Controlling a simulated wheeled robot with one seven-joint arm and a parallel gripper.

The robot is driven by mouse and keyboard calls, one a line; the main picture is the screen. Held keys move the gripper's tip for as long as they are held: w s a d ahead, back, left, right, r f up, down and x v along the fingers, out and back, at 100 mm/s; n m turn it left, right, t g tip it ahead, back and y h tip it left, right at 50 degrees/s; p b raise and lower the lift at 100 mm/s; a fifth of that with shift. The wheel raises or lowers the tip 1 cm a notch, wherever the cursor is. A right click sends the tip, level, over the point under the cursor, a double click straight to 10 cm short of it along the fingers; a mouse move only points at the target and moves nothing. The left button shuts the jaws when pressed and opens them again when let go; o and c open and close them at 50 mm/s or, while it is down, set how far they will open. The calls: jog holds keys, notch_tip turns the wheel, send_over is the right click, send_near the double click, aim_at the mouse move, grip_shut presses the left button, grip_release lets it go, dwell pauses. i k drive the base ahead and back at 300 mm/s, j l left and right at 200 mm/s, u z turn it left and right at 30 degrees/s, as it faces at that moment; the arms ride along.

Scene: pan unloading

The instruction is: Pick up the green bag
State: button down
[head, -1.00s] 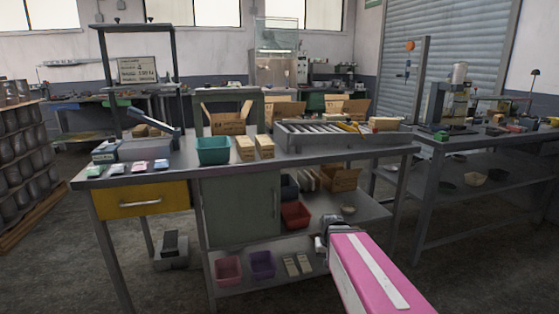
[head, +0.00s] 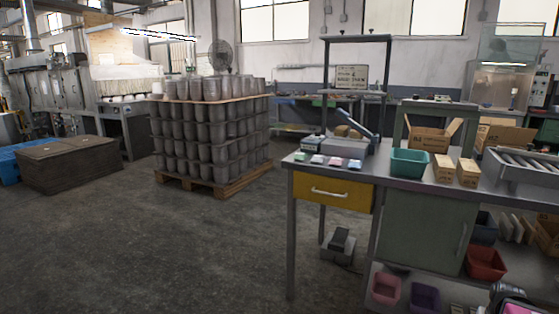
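Several small flat bags lie in a row on the left end of the metal workbench (head: 300,172). The leftmost looks pale green and is the likeliest green bag (head: 300,156). The others look dark, pinkish and light blue, but they are too small to read clearly. The bags lie flat and nothing of mine touches them. Part of my pink arm with a dark joint shows at the bottom right corner, far from the bags. My gripper's fingers cannot be seen.
A teal bin (head: 409,162) and small cartons (head: 444,170) stand right of the bags. A grey machine with a lever (head: 345,148) is behind them. A yellow drawer (head: 331,192) is below. A pallet of stacked pots (head: 210,125) stands left. The floor in front is clear.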

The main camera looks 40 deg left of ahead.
aim_at(298, 156)
jog(key=u, duration=1.5)
jog(key=i+j+z, duration=0.2)
jog(key=z, duration=0.2)
jog(key=i+j+z, duration=0.1)
jog(key=j+z, duration=0.3)
jog(key=i+j+z, duration=0.1)
jog(key=j, duration=0.45)
jog(key=i+j+z, duration=0.1)
jog(key=j, duration=0.5)
jog(key=i+j+z, duration=0.1)
jog(key=j, duration=0.5)
jog(key=i+j+z, duration=0.15)
jog(key=j, duration=0.45)
jog(key=i+j, duration=0.1)
jog(key=j, duration=0.65)
jog(key=i+l, duration=0.1)
jog(key=l, duration=0.25)
